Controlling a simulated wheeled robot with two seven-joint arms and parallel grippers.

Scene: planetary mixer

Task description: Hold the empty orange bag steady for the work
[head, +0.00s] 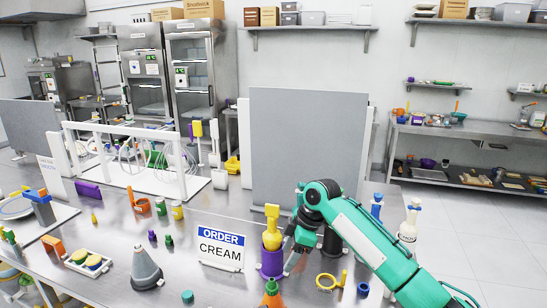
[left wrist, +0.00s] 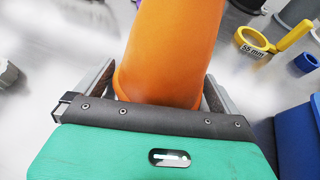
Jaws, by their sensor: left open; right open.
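The orange bag (left wrist: 170,50) fills the middle of the left wrist view as a smooth orange cone. It also shows at the bottom edge of the head view, with a green tip (head: 272,297). My left gripper (left wrist: 160,85) is open, with one finger on each side of the bag. Whether the fingers touch it I cannot tell. My left gripper does not show clearly in the head view. My right gripper (head: 291,260) is open beside a purple holder (head: 271,265) that has a yellow bag (head: 271,238) standing in it.
A yellow ring with a handle (head: 326,281) and a blue ring (head: 362,289) lie to the right of the bag. An order card reading CREAM (head: 220,249) and a grey cone (head: 146,268) stand to the left. A grey panel (head: 306,140) rises behind.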

